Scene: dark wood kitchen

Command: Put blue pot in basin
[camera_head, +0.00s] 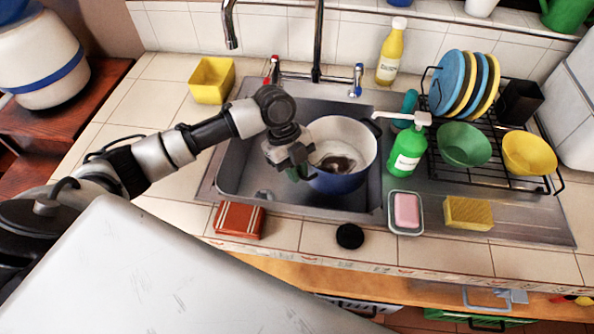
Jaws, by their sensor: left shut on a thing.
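The blue pot (338,182) has a blue outside and a white inside with a dark patch at its bottom. It is upright at the right part of the steel basin (240,180), within or just above it; I cannot tell if it touches the bottom. My left gripper (302,172) is at the pot's left side, shut on it near the rim. The fingertips are partly hidden against the pot. My right gripper is not in view.
A tall faucet (317,45) stands behind the basin. A green soap bottle (407,150) and a dish rack with plates (450,85) and bowls are on the right. A pink soap dish (405,212), yellow sponge (468,213) and black plug (350,236) lie in front.

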